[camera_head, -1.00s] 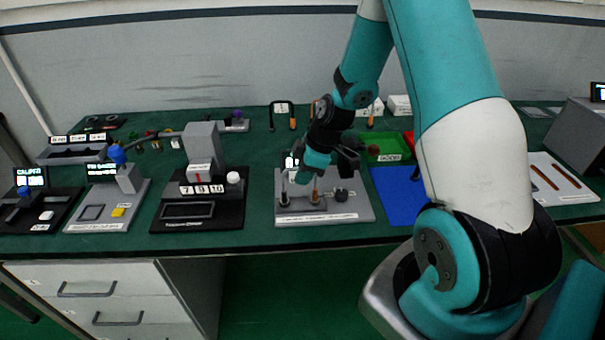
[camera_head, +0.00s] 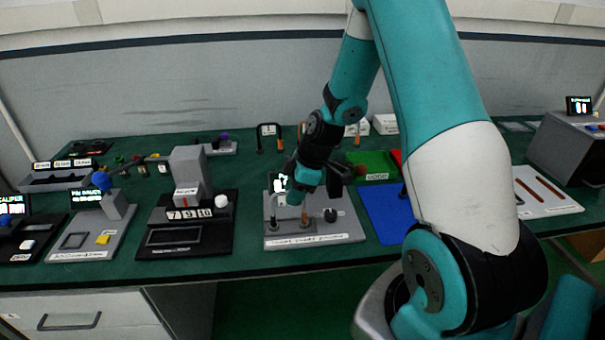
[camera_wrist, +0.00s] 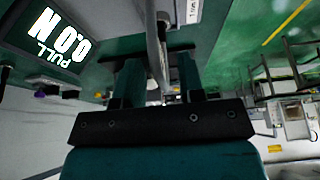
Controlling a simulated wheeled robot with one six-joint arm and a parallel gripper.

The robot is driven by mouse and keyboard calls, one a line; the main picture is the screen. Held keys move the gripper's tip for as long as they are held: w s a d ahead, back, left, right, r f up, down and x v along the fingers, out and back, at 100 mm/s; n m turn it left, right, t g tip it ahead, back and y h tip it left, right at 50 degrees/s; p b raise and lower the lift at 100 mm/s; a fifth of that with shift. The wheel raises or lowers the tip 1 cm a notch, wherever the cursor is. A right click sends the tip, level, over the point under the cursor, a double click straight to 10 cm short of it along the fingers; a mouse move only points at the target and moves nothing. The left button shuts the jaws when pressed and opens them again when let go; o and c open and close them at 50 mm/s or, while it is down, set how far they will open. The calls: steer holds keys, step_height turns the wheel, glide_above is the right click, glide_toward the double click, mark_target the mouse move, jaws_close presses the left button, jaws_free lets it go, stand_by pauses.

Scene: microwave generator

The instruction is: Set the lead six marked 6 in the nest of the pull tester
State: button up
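The pull tester (camera_head: 345,238) is a grey plate in the middle of the bench, with a dark knob and short posts on it. Its lit display reads PULL 0.0 N in the wrist view (camera_wrist: 58,45). My gripper (camera_head: 301,200) is low over the tester's plate. A copper-coloured upright piece (camera_head: 305,216) shows just below it; I cannot tell whether it is a lead or part of the tester. In the wrist view my two fingers (camera_wrist: 157,75) stand apart, with a grey rod in line with the gap. Whether they grip anything is unclear. No 6 mark is legible.
A black rack (camera_head: 268,127) with orange-handled pieces stands behind. A white board (camera_head: 548,200) with brown rods is farther right.

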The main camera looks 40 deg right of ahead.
steer(key=a+b+v, duration=0.1)
steer(key=b+v, duration=0.1)
steer(key=v, duration=0.8)
steer(key=s+a+r+m+g, duration=0.1)
steer(key=s+a+r, duration=0.2)
steer(key=a, duration=0.4)
steer(key=s+a+r, duration=0.2)
steer(key=a+r, duration=0.1)
steer(key=a, duration=0.5)
steer(key=s+a+r+m, duration=0.1)
steer(key=s+a, duration=0.4)
steer(key=s, duration=0.2)
steer(key=s+a+r+m+g, duration=0.1)
steer(key=s+a+r+m, duration=0.1)
steer(key=s+a, duration=0.3)
steer(key=s, duration=0.3)
steer(key=shift+y, duration=0.3)
